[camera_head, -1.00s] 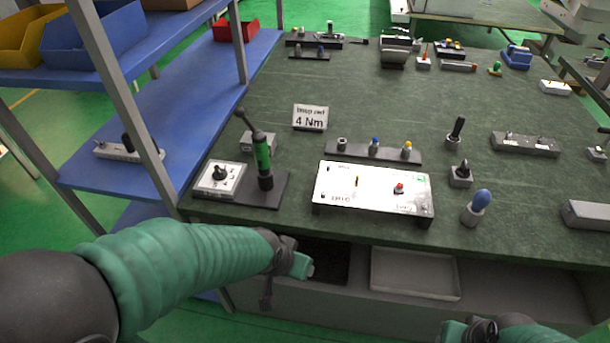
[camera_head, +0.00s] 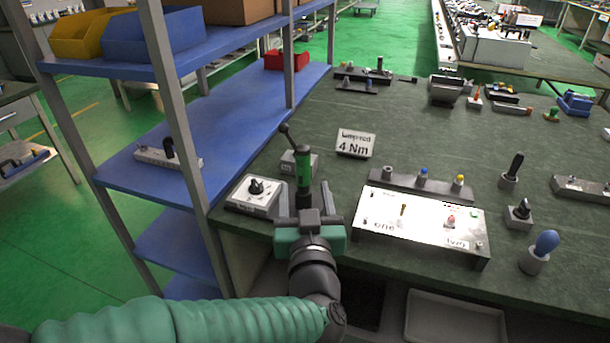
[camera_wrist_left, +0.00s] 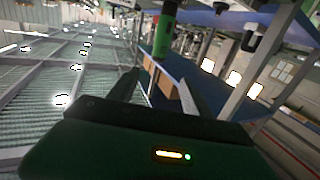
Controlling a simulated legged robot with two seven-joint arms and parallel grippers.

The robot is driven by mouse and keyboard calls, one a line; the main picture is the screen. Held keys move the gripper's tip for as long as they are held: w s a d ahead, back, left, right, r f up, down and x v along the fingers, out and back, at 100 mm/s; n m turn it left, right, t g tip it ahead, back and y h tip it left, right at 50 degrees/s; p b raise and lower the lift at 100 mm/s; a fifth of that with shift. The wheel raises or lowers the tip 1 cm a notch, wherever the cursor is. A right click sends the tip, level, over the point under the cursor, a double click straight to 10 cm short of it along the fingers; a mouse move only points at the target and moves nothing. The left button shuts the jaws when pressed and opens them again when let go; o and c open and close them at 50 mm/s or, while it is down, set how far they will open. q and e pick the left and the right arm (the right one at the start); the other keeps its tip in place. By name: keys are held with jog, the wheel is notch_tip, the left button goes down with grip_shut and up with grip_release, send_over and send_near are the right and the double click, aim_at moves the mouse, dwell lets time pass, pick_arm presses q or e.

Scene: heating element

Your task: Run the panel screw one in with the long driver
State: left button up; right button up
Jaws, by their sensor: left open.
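A tall black tool with a green band (camera_head: 303,160) stands upright at the left of the bench; I cannot tell if it is the long driver. My left gripper (camera_head: 305,192) is open, its two fingers on either side of the tool's lower part. In the left wrist view the green band (camera_wrist_left: 164,36) shows beyond and between the open fingers (camera_wrist_left: 158,88). Contact cannot be told. A white panel (camera_head: 425,222) lies to the right. A small brass screw (camera_head: 403,209) stands on it near the label "one" (camera_head: 384,225). A red piece (camera_head: 449,222) sits near the other label.
A grey dial box (camera_head: 252,194) is left of the tool. A "4 Nm" sign (camera_head: 355,143) stands behind. A rail with coloured bits (camera_head: 421,184) lies behind the panel. Holders with black-handled (camera_head: 514,168) and blue-handled (camera_head: 546,243) tools stand right. A blue shelf (camera_head: 215,130) borders the left.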

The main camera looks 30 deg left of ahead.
aim_at(304, 154)
pick_arm(q)
jog(key=p+x, duration=0.9)
jog(key=p, duration=0.2)
jog(key=shift+w+d, duration=0.1)
jog(key=shift+d, duration=0.1)
jog(key=x, duration=0.6)
jog(key=shift+w+a, duration=0.1)
jog(key=shift+a, duration=0.1)
jog(key=shift+w+d, duration=0.15)
jog(key=shift+w, duration=0.05)
jog(key=shift+s+r, duration=0.1)
jog(key=shift+c, duration=1.2)
jog(key=c, duration=0.5)
grip_shut()
